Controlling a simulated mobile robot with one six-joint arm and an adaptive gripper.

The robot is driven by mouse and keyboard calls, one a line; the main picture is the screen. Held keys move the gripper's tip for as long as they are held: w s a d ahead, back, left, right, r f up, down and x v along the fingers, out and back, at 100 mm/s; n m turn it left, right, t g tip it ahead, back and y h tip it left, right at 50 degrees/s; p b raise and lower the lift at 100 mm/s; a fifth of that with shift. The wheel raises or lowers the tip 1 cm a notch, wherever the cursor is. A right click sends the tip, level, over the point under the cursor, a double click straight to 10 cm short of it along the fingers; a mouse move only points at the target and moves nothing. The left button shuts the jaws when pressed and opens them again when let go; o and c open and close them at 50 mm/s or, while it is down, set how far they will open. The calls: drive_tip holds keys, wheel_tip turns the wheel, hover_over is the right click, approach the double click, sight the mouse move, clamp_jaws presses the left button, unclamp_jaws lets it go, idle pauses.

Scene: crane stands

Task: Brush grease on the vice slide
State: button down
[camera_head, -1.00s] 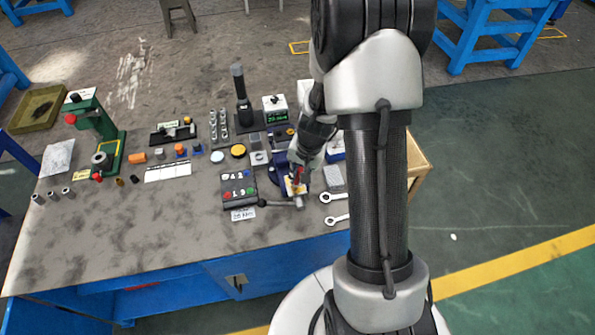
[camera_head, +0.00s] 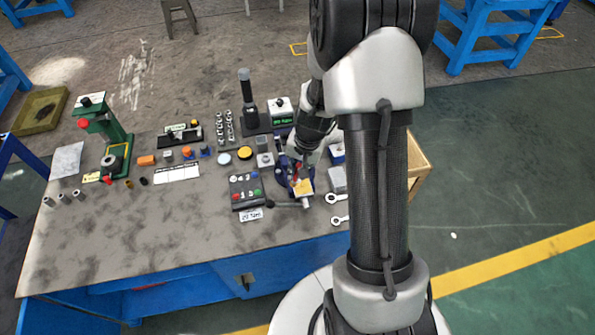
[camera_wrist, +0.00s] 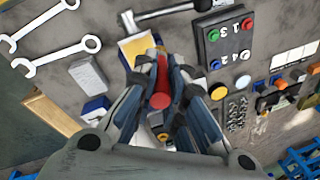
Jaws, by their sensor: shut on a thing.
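My gripper (camera_wrist: 158,90) is shut on the red handle of the brush (camera_wrist: 162,72), which shows between the fingers in the wrist view. The blue vice (camera_head: 283,176) stands near the bench's front edge, partly hidden by my arm and gripper. A yellow patch (camera_wrist: 137,46) lies on the pale metal of the vice slide; it also shows in the head view (camera_head: 303,187). My gripper is over the vice with the brush pointing toward this patch. The bristles are mostly hidden, so I cannot tell whether they touch it.
A dark button box (camera_head: 246,190) stands left of the vice, with a dark bar handle between. Two wrenches (camera_head: 334,197) and a grey block (camera_head: 337,180) lie to the right. A green press (camera_head: 118,145) stands far left. The bench's front left (camera_head: 110,235) is clear.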

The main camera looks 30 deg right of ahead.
drive_tip(key=shift+a+r+p, duration=0.1)
drive_tip(key=shift+r+p, duration=1.45)
drive_tip(key=shift+r, duration=0.65)
drive_tip(key=shift+w, duration=0.1)
